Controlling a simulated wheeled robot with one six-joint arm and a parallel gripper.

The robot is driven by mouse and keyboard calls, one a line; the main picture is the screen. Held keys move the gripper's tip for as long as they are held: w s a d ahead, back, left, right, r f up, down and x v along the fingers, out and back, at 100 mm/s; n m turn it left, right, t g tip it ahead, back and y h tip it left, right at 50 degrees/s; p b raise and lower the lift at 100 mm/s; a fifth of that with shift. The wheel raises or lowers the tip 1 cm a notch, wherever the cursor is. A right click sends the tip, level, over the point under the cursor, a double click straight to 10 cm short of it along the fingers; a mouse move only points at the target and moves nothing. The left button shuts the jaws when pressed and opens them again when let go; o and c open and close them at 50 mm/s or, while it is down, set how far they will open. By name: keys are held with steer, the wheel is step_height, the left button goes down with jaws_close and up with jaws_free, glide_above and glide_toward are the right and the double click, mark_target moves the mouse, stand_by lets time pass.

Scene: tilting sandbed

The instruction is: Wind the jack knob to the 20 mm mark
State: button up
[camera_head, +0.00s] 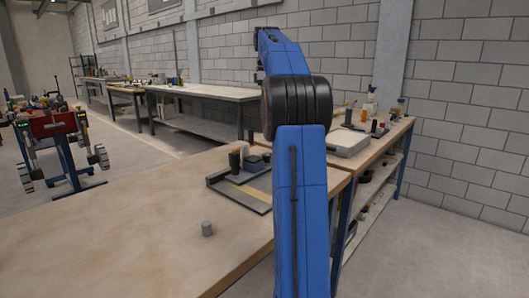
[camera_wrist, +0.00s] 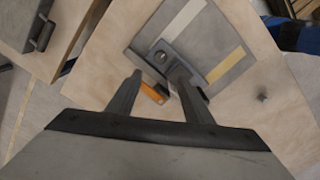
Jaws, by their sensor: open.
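My gripper (camera_wrist: 158,76) is open in the wrist view, its two dark fingers pointing down over the near corner of a flat grey bed (camera_wrist: 212,36). The bed carries a pale strip and a yellow strip. A grey block with a round feature (camera_wrist: 160,55) sits on it just beyond the fingertips. An orange piece (camera_wrist: 153,94) shows between the fingers, partly hidden. I cannot tell which part is the jack knob, and no 20 mm mark is legible. In the head view the bed (camera_head: 222,187) lies on the bench, partly behind my blue arm, and my gripper is hidden.
A small grey cylinder (camera_head: 207,229) stands on the wooden bench (camera_head: 120,235), nearer the camera than the bed. A small dark grey item (camera_wrist: 263,96) lies right of the bed in the wrist view. A second bench holds a pale case (camera_head: 345,142). The bench's left part is clear.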

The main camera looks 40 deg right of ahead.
step_height(320, 180, down, 16)
steer(key=shift+f, duration=0.25)
stand_by(0.3)
steer(key=c, duration=1.1)
steer(key=shift+o, duration=0.2)
steer(key=shift+m, duration=0.4)
